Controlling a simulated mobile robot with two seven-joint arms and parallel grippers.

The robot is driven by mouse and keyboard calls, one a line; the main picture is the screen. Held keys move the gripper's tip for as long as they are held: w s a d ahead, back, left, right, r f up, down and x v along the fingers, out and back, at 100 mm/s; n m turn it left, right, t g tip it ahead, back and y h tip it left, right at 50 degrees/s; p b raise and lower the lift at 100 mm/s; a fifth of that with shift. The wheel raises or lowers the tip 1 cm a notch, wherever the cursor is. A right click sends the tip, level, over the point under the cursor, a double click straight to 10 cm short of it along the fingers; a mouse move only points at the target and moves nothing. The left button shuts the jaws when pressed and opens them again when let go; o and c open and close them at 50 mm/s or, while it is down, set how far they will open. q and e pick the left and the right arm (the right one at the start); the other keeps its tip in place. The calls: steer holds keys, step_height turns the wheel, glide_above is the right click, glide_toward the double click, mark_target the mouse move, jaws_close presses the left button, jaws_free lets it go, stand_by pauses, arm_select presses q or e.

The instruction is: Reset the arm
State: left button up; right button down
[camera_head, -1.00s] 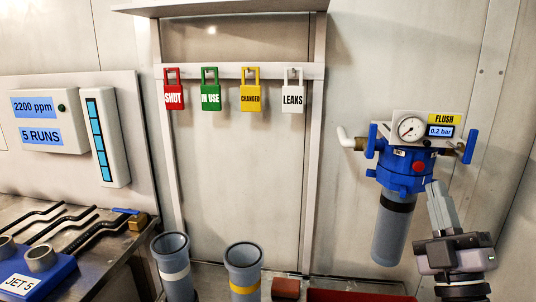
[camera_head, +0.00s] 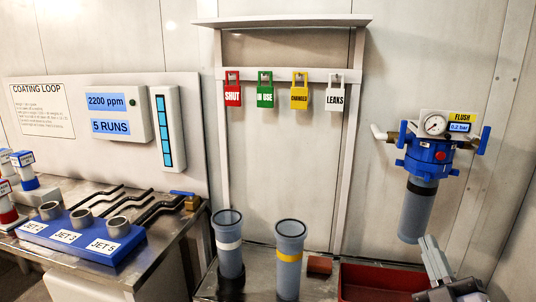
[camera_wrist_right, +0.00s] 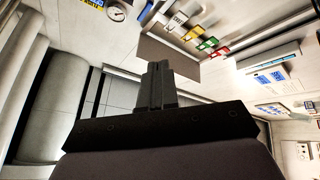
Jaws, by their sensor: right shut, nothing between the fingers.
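My right gripper (camera_head: 436,262) is at the lower right of the head view, below and right of the blue filter housing (camera_head: 428,152). Its fingers are together, with nothing between them. In the right wrist view the shut fingers (camera_wrist_right: 157,84) point up the picture, apart from anything else. The left gripper is in neither view.
A red tray (camera_head: 352,272) stands beside my right gripper. Two grey cylinders, one with a white band (camera_head: 229,245) and one with a yellow band (camera_head: 290,257), stand left of it. Tags hang on a rail (camera_head: 272,75). A bench with a blue jet block (camera_head: 75,240) is at left.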

steer(key=s+a+f+m+g+p, duration=0.1)
steer(key=s+f+g, duration=0.3)
steer(key=f, duration=0.6)
steer(key=s+a+f+m+g+y+p, duration=0.1)
steer(key=s+a+f+m+g+p, duration=0.1)
steer(key=s+f, duration=0.5)
steer(key=s+a+f+m+g+p, duration=0.1)
steer(key=s+a+f+m+g, duration=0.2)
steer(key=f, duration=0.9)
steer(key=s+m+g, duration=0.2)
steer(key=s+g, duration=0.1)
steer(key=g, duration=0.1)
steer(key=shift+s+a+f, duration=0.25)
steer(key=shift+a+f, duration=0.1)
